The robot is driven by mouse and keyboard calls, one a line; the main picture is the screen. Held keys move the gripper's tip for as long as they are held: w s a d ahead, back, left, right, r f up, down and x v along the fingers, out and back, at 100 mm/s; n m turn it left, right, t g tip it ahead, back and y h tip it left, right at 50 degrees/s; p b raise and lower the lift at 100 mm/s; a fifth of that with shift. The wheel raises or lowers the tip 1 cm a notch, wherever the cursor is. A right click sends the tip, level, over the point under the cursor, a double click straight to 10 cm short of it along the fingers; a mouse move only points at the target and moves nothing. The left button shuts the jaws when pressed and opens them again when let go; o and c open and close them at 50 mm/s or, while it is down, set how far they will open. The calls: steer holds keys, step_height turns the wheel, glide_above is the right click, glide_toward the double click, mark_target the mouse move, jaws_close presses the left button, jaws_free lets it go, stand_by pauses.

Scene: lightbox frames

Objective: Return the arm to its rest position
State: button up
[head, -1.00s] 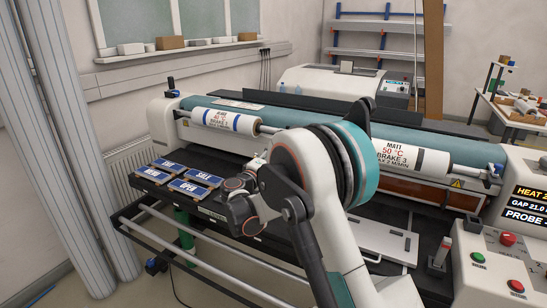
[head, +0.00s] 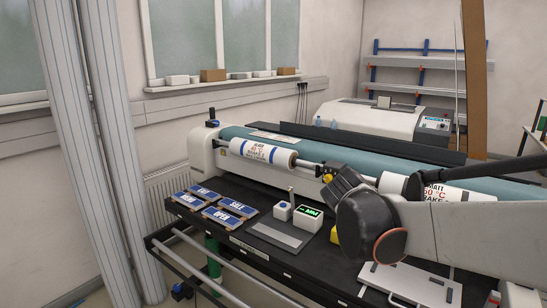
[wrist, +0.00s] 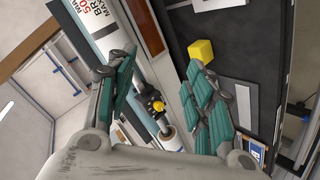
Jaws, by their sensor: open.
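My arm (head: 470,232) reaches into the head view from the right edge, in front of the laminating machine. Its dark joint (head: 370,222) is near the middle right, over the black table. The gripper's fingers are not clearly seen in the head view. In the wrist view my gripper (wrist: 158,70) is open, with its teal-padded fingers spread wide and nothing between them. The wrist view is tilted, with the roll and the table beyond the fingers.
The laminator's white roll (head: 262,152) lies behind the black table (head: 300,262). Blue signs (head: 222,216), a green-display meter (head: 308,217), a small white box (head: 282,211) and a white plate (head: 410,285) rest on it. A yellow block (wrist: 201,51) shows beyond the right finger.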

steer(key=s+a+f+m+y, duration=0.1)
steer(key=s+f+y, duration=0.1)
steer(key=s, duration=0.7)
steer(key=s+a+f+m+g+y, duration=0.1)
steer(key=s+a+f+y, duration=0.1)
steer(key=s, duration=0.7)
steer(key=s+a+f+m+y, duration=0.1)
steer(key=s+f+y, duration=0.1)
steer(key=s, duration=0.7)
steer(key=shift+a+f+m+g, duration=0.15)
steer(key=shift+f+m+g, duration=0.2)
steer(key=shift+f, duration=0.2)
